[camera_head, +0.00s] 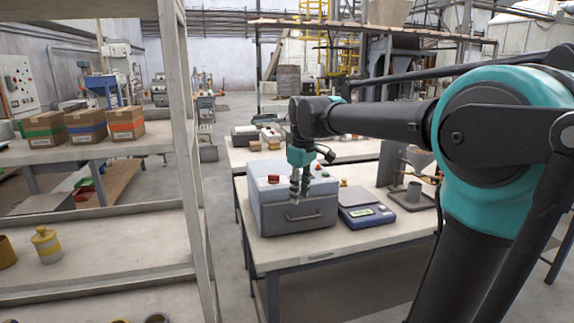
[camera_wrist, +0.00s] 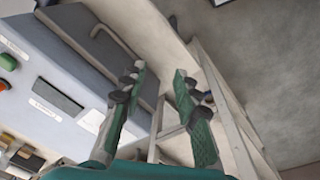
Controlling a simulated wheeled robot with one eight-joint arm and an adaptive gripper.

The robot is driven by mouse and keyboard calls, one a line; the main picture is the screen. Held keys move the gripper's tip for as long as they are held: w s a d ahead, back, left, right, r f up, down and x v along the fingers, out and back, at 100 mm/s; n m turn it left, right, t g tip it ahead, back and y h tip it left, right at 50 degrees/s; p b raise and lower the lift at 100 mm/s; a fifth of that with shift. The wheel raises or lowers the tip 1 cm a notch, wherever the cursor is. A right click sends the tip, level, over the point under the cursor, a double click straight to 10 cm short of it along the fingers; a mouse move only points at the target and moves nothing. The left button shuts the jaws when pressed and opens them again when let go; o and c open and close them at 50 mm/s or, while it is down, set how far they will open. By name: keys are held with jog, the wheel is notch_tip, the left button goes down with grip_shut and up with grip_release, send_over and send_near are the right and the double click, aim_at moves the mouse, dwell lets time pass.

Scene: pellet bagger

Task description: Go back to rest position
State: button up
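My gripper (camera_head: 299,188) hangs pointing down at the end of my extended arm, in front of the grey box machine (camera_head: 292,218) on the table in the head view. Its two fingers are apart in the wrist view (camera_wrist: 158,108), with nothing between them. The grey box's drawer front and handle (camera_wrist: 120,40) show beyond the left finger in the wrist view. I cannot tell the exact gap between the fingertips and the box.
A blue scale (camera_head: 367,212) stands right of the box on the table (camera_head: 330,248). A shelf rack (camera_head: 190,150) with taped cartons (camera_head: 125,123) and a yellow-banded jar (camera_head: 46,245) rises at left. Open floor (camera_head: 222,180) lies between rack and table.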

jog(key=s+d+f+m+t, duration=0.1)
jog(key=s+d+f+m, duration=0.2)
jog(key=s+d+f, duration=0.2)
jog(key=s+d+f+m+t, duration=0.1)
jog(key=s+d+f+m, duration=0.3)
jog(key=s+f, duration=0.3)
jog(key=s+d+f+m, duration=0.3)
jog(key=s+d+f, duration=0.3)
jog(key=f, duration=0.7)
jog(key=shift+s+d+t, duration=0.15)
jog(key=shift+s+t, duration=0.1)
jog(key=shift+t, duration=0.15)
jog(key=shift+f, duration=0.1)
